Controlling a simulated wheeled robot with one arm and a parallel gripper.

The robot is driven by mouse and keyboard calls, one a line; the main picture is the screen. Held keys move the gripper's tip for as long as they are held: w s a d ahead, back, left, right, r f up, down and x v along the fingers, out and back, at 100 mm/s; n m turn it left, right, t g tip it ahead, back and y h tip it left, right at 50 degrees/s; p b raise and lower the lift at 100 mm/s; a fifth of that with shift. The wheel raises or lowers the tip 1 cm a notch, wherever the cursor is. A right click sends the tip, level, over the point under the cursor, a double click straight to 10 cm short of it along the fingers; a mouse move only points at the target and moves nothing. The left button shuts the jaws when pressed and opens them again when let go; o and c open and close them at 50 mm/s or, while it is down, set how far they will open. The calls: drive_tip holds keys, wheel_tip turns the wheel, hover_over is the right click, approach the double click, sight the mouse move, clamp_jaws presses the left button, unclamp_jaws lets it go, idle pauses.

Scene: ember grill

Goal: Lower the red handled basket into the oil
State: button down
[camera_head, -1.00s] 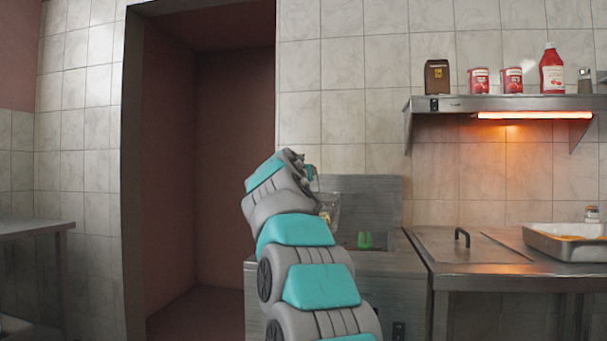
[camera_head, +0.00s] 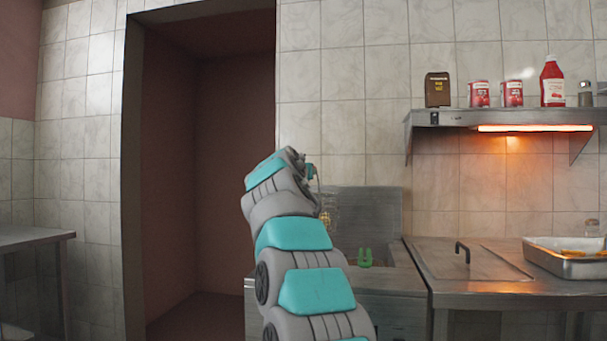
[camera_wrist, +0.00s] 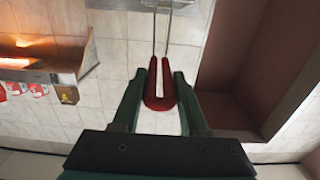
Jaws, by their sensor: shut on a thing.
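In the wrist view my gripper (camera_wrist: 160,75) is shut on the red handle (camera_wrist: 160,104) of a basket, with the handle between its two dark green fingers. Two thin wire rods (camera_wrist: 162,30) run from the handle out of the top of that view. In the head view the wire basket (camera_head: 328,214) hangs partly hidden behind my arm, with something yellowish in it. It is in front of the steel fryer back panel (camera_head: 375,212), near the fryer well. My gripper is mostly hidden by my arm there. The oil surface cannot be made out.
A green handle (camera_head: 365,258) stands up at the fryer well, right of the red-handled basket. A steel counter with a lidded section (camera_head: 490,262) and a tray (camera_head: 560,262) lies to the right. A shelf (camera_head: 450,118) with cans and bottles hangs above. A dark doorway (camera_head: 235,180) is at left.

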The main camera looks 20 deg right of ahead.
drive_tip(key=b+v, duration=0.3)
drive_tip(key=v, duration=0.2)
drive_tip(key=shift+r+b, duration=0.1)
drive_tip(key=shift+b, duration=0.3)
drive_tip(key=shift+r, duration=0.1)
idle(0.3)
